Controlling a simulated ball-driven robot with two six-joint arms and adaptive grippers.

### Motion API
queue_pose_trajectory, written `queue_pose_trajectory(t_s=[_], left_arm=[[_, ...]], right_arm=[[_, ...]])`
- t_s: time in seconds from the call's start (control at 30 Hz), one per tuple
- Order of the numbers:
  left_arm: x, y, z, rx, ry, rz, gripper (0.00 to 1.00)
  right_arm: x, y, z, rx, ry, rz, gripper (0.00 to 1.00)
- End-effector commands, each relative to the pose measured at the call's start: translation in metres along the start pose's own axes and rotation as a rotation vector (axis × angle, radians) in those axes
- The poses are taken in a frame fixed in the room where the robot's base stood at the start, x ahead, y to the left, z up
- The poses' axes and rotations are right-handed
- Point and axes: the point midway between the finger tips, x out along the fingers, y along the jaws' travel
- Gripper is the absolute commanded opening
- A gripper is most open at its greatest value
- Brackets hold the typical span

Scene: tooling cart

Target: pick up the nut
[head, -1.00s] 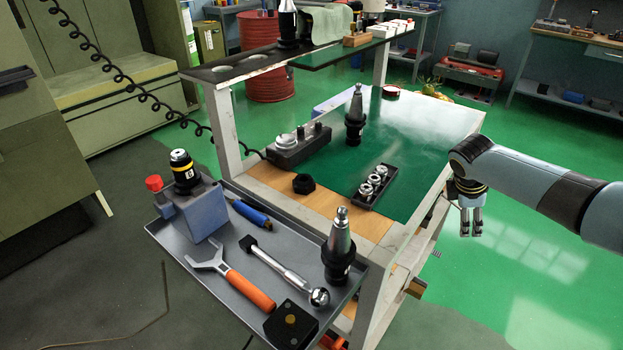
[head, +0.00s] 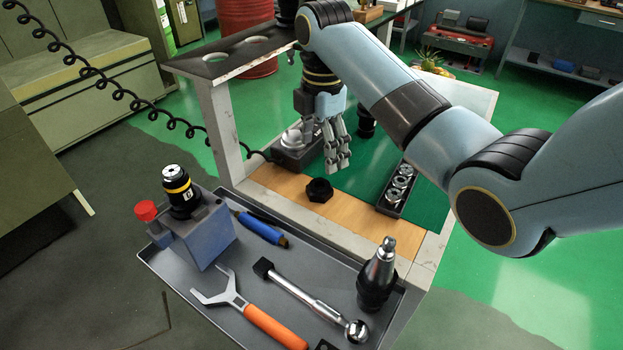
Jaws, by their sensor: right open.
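The nut (head: 319,190) is a black ring-shaped piece lying on the wooden strip of the cart top, near its front edge. My right gripper (head: 338,168) points down over the cart, just behind and slightly right of the nut in the picture. Its fingers are open with nothing between them, and it appears apart from the nut. The nut is in full view. My left gripper is not in view.
A grey block with silver parts (head: 291,155) stands left of the gripper. A black rack of silver rings (head: 391,204) lies to the right. The front tray (head: 165,263) holds a wrench (head: 262,318), a blue-handled tool (head: 262,229) and a tool holder (head: 377,281).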

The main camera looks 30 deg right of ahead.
Motion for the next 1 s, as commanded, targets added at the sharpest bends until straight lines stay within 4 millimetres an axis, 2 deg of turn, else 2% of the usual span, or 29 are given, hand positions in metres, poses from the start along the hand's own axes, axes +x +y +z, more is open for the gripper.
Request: queue_pose_trajectory(t_s=[0.1, 0.2, 0.27, 0.37, 0.63, 0.77, 0.93, 1.0], left_arm=[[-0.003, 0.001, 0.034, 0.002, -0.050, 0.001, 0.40], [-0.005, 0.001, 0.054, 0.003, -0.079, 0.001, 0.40], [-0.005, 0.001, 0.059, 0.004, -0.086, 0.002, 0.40], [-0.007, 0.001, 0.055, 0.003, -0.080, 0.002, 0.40], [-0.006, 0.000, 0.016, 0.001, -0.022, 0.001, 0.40], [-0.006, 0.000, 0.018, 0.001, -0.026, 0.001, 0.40], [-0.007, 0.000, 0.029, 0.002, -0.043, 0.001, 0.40], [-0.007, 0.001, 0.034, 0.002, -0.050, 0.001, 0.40]], right_arm=[[0.022, -0.001, 0.000, 0.001, 0.001, -0.004, 0.79], [0.035, -0.001, 0.000, 0.001, 0.001, -0.003, 0.79], [0.039, -0.001, 0.000, 0.001, 0.000, -0.002, 0.79], [0.047, 0.000, 0.000, 0.001, 0.000, -0.002, 0.79], [0.087, 0.001, -0.001, 0.001, -0.001, -0.003, 0.79], [0.094, 0.001, 0.000, 0.001, -0.001, 0.000, 0.79], [0.093, 0.001, 0.000, 0.001, -0.001, 0.000, 0.79], [0.093, 0.001, 0.000, 0.001, -0.001, 0.000, 0.70]])
